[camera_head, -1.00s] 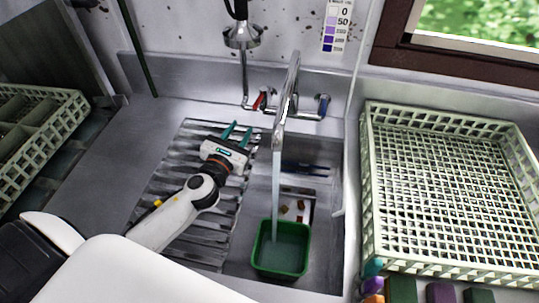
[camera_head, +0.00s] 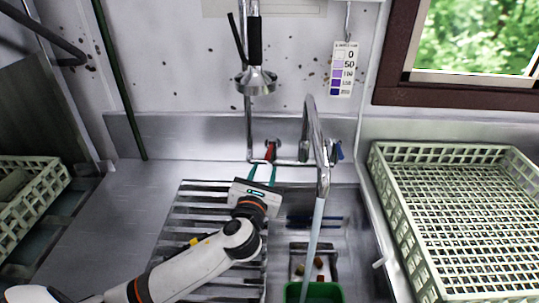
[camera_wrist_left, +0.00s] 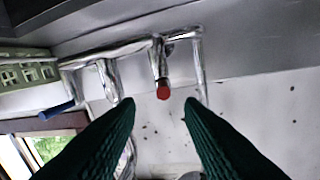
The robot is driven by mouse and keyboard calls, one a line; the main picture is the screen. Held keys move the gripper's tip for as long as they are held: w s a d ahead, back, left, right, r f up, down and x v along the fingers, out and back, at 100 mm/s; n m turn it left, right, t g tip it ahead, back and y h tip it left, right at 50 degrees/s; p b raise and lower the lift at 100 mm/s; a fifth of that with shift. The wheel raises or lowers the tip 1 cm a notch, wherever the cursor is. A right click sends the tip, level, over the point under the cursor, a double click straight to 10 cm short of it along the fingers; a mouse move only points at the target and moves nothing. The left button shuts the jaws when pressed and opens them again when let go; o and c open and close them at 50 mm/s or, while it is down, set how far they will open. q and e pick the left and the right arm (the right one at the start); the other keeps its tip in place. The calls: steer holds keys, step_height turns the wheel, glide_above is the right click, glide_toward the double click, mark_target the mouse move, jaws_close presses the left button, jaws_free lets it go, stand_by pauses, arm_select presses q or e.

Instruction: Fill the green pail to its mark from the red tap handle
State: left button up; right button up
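The red tap handle (camera_head: 270,151) is on the wall pipe behind the sink. In the left wrist view its round red end (camera_wrist_left: 163,93) shows between and beyond my fingers. My left gripper (camera_head: 262,174) is open with green fingers apart, just in front of and below the handle. The wrist view shows nothing between the left fingertips (camera_wrist_left: 158,110). A stream of water (camera_head: 313,240) runs from the curved chrome spout (camera_head: 320,150) down to the green pail (camera_head: 334,291). The pail is cut off by the bottom edge, so its mark and water level cannot be read. My right gripper is out of view.
A blue tap handle (camera_head: 338,150) is right of the spout. A spray head (camera_head: 255,82) hangs above the red handle. A pale crate (camera_head: 400,215) stands on the right and another rack (camera_head: 45,190) on the left. A ribbed drainboard (camera_head: 195,215) lies under my left arm.

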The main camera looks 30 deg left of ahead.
mark_target(266, 160)
arm_select(q)
steer(key=x, duration=0.6)
steer(key=shift+w+a+f, duration=0.1)
steer(key=shift+a, duration=0.15)
steer(key=shift+w+a, duration=0.15)
steer(key=shift+w, duration=0.55)
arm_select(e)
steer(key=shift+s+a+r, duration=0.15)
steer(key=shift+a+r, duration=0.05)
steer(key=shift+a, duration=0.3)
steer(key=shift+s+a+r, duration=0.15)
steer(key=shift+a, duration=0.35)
arm_select(q)
steer(key=shift+c, duration=0.4)
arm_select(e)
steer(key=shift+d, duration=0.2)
arm_select(q)
jaws_close()
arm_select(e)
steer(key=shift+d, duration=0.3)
